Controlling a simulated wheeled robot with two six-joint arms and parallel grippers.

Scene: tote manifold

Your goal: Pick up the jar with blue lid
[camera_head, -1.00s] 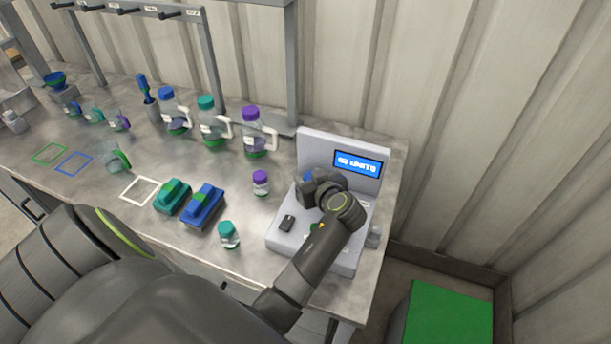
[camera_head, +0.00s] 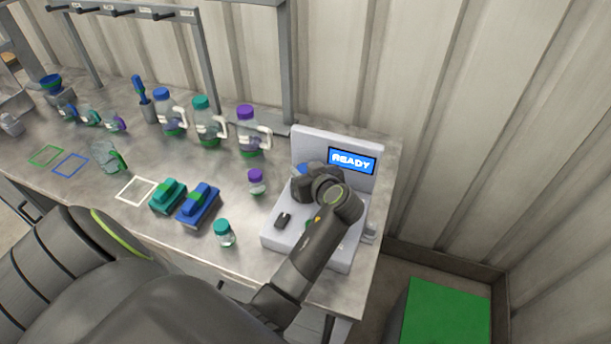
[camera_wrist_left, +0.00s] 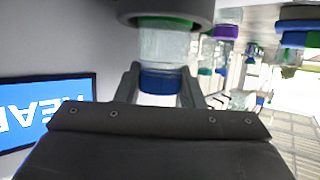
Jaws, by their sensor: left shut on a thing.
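The jar with the blue lid shows in the left wrist view, where the picture is upside down: its blue lid (camera_wrist_left: 160,82) is between my fingers and its clear body (camera_wrist_left: 163,45) with green contents is beyond. In the head view only a bit of the blue lid (camera_head: 299,169) shows beside my left gripper (camera_head: 306,176). My left gripper is shut on the jar at its lid, over the grey machine. The jar's far end meets a dark round ring (camera_wrist_left: 165,10) in the wrist view. My right gripper is not in view.
The grey machine (camera_head: 280,238) has a screen (camera_head: 352,160) reading READY. A purple-lidded jar (camera_head: 257,182) and a teal-lidded jar (camera_head: 224,234) stand to its left. Blue (camera_head: 198,205) and teal (camera_head: 167,196) blocks and several jugs stand further left.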

